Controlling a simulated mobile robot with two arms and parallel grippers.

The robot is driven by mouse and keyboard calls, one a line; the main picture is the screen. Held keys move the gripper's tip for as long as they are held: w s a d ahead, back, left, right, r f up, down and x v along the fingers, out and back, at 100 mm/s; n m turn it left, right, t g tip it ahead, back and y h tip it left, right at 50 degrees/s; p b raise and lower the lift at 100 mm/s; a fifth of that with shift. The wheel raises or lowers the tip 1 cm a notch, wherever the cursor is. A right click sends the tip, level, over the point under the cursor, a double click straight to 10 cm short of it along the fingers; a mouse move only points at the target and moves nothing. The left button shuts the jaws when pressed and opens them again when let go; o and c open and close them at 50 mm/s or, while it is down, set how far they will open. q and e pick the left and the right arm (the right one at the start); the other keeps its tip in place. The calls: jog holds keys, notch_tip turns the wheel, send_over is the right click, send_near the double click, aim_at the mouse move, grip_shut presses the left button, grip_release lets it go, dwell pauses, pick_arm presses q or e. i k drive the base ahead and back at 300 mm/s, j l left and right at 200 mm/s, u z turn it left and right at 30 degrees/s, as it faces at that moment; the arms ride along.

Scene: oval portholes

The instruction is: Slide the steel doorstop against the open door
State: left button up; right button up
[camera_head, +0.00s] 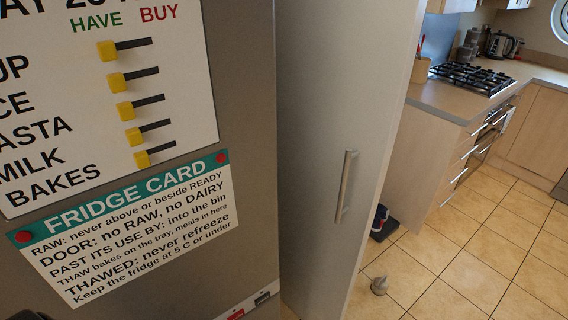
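The steel doorstop (379,286) appears to be the small grey, rounded piece with a pale loop or tip on top, on the tiled floor at the lower right of centre. The tall grey door (325,130) stands upright in the middle, with a vertical bar handle (345,187). The doorstop lies to the right of the door's lower part, with bare tile showing between them. The door's bottom edge is largely out of frame. Neither gripper shows; only a dark rounded bit, which I cannot identify, shows at the bottom left edge.
A fridge card (130,225) and a have/buy board (60,100) hang on the grey surface at left. Dark footwear (380,218) sits on a dark mat behind the door. A counter with a gas hob (470,78) stands at right. Tiled floor (470,275) is clear at lower right.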

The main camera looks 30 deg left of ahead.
aim_at(379, 285)
jog(key=i+l+z, duration=0.15)
jog(key=z, duration=0.3)
jog(key=i+z, duration=0.25)
jog(key=z, duration=0.25)
jog(key=i, duration=2.25)
jog(key=i+u, duration=0.1)
jog(key=i, duration=0.55)
jog(key=i+l+u, duration=0.1)
jog(key=i, duration=0.6)
jog(key=i+l+u, duration=0.1)
jog(key=i+l, duration=0.15)
jog(key=i, duration=0.4)
jog(key=i+u, duration=0.1)
jog(key=u, duration=2.25)
